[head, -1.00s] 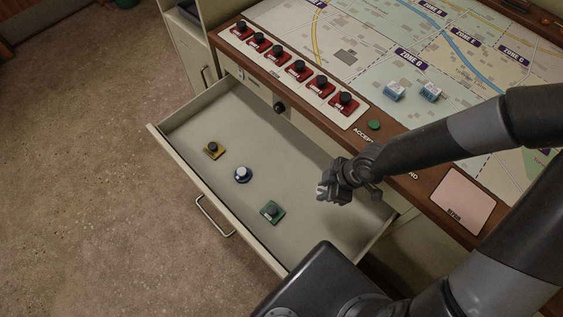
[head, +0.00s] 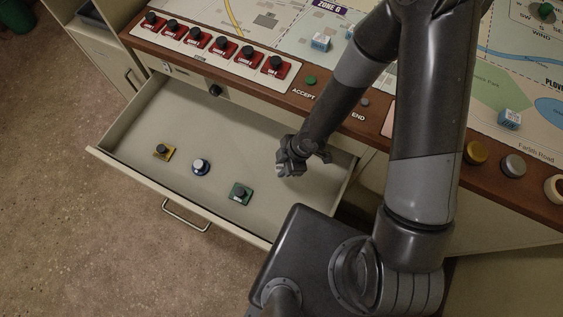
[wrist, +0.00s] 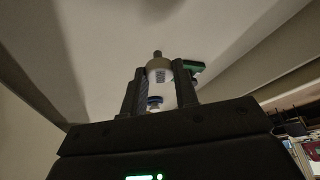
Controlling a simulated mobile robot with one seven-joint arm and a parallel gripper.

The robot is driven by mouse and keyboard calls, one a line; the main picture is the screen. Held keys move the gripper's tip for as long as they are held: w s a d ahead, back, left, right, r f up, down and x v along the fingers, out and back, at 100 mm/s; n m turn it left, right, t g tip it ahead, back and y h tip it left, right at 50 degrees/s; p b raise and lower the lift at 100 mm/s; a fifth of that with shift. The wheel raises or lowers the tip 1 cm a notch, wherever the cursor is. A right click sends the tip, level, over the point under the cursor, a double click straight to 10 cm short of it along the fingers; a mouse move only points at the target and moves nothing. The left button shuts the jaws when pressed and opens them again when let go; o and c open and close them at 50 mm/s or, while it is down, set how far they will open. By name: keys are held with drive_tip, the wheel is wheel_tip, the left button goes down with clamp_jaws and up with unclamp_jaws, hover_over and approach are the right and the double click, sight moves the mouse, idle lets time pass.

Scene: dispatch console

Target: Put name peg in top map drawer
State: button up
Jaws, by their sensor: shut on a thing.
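The top map drawer (head: 215,145) is pulled open below the console's front edge. My gripper (head: 284,170) is over the right part of the drawer, right of the green piece. In the wrist view my gripper (wrist: 160,95) is shut on a small white piece with dark markings, taken as the name peg (wrist: 160,76). Its lower end is hidden. I cannot tell whether it touches the drawer floor.
Red labelled blocks with black knobs (head: 221,43) line the console edge above the drawer. Blue-white cubes (head: 320,42) stand on the map. The drawer's front wall (head: 150,189) and right wall (head: 345,185) bound the space around my gripper. The floor right of the green piece looks clear.

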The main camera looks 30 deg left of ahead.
drive_tip(key=shift+f, duration=2.6)
drive_tip(key=o, duration=0.9)
drive_tip(key=shift+f, duration=0.1)
drive_tip(key=shift+o, duration=0.2)
drive_tip(key=v, duration=0.7)
drive_tip(key=shift+r, duration=0.35)
drive_tip(key=shift+r, duration=0.15)
